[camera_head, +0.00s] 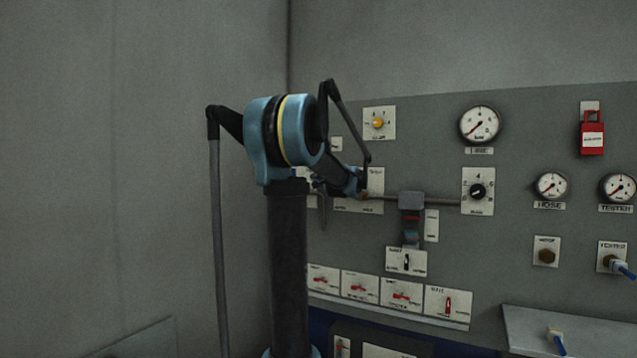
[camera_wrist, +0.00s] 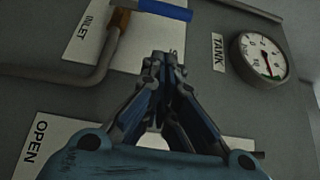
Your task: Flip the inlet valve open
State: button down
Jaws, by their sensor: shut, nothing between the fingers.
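The inlet valve shows at the top of the wrist view, partly cut off by the frame edge. Its blue handle (camera_wrist: 165,9) points right from a brass-coloured fitting (camera_wrist: 120,18) beside the INLET label (camera_wrist: 88,27). My gripper (camera_wrist: 163,62) is shut and empty, with its fingertips just below the handle in the picture; a gap shows between them. In the head view my arm covers much of the inlet area, and I cannot make out the fingers or the handle clearly there.
A grey pipe (camera_wrist: 75,82) bends up to the fitting. A TANK gauge (camera_wrist: 262,58) is at the right and an OPEN label (camera_wrist: 38,145) at lower left. In the head view the panel (camera_head: 420,130) carries gauges, several red switches and a red tag (camera_head: 591,134).

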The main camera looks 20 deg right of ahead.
jog(key=w+a, duration=0.3)
jog(key=w, duration=0.4)
jog(key=shift+w+a, duration=0.15)
jog(key=shift+a, duration=0.05)
jog(key=shift+d+r, duration=0.1)
jog(key=shift+d, duration=0.1)
